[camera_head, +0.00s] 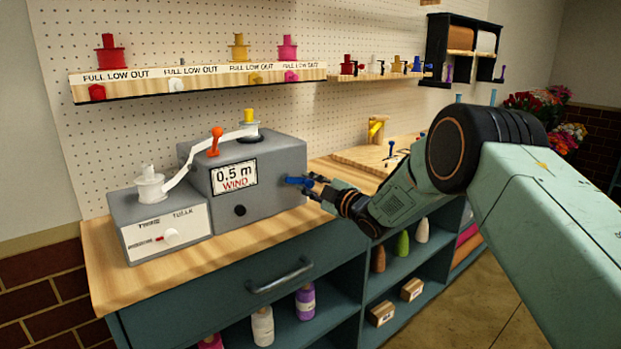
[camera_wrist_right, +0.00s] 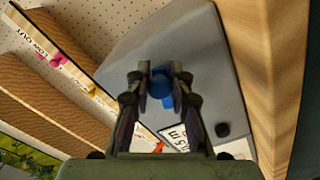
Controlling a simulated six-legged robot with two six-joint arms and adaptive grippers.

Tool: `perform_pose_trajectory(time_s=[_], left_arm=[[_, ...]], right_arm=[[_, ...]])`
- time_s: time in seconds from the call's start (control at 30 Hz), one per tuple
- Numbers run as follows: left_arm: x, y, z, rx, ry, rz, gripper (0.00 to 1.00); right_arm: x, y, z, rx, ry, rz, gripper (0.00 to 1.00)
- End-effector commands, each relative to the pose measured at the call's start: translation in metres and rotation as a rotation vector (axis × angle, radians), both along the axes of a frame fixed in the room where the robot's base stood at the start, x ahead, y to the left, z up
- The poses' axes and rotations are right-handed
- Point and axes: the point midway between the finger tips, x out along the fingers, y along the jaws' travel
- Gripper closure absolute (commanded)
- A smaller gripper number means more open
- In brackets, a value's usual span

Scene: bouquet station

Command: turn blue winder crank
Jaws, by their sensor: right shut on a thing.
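The grey winder box (camera_head: 262,165) stands on the wooden counter with a "0.5 m WIND" label on its front. Its blue crank (camera_head: 297,181) sticks out at the box's right side. My right gripper (camera_head: 312,184) reaches in from the right and is shut on the crank. In the right wrist view the blue crank (camera_wrist_right: 160,87) sits between the two dark fingers of my right gripper (camera_wrist_right: 160,80), against the grey box. The fingers hide part of the crank. My left gripper is not in view.
A smaller grey box (camera_head: 160,228) with a white spool (camera_head: 150,186) stands left of the winder, and white ribbon (camera_head: 195,165) runs up from it past an orange lever (camera_head: 215,141). A shelf of spools (camera_head: 200,82) hangs above. The counter's front strip (camera_head: 215,257) is clear.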

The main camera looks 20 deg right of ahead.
Motion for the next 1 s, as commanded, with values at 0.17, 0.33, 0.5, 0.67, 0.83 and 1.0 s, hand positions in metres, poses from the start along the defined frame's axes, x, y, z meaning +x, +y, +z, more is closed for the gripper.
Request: perform_pose_trajectory(time_s=[0.17, 0.33, 0.5, 0.67, 0.83, 1.0], left_arm=[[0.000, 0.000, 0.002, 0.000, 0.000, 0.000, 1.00], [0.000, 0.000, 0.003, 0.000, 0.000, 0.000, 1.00], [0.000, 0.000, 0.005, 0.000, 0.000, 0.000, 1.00], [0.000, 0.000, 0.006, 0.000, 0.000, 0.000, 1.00], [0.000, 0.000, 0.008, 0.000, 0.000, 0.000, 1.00], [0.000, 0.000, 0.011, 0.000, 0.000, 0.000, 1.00]], right_arm=[[0.000, 0.003, -0.003, 0.161, 0.049, 0.001, 1.00], [-0.001, 0.007, -0.009, 0.314, 0.103, 0.000, 1.00], [-0.003, 0.011, -0.015, 0.466, 0.156, -0.001, 1.00], [-0.004, 0.016, -0.019, 0.610, 0.208, 0.000, 1.00], [-0.006, 0.021, -0.023, 0.761, 0.262, -0.001, 1.00], [-0.009, 0.028, -0.025, 0.913, 0.316, 0.000, 1.00]])
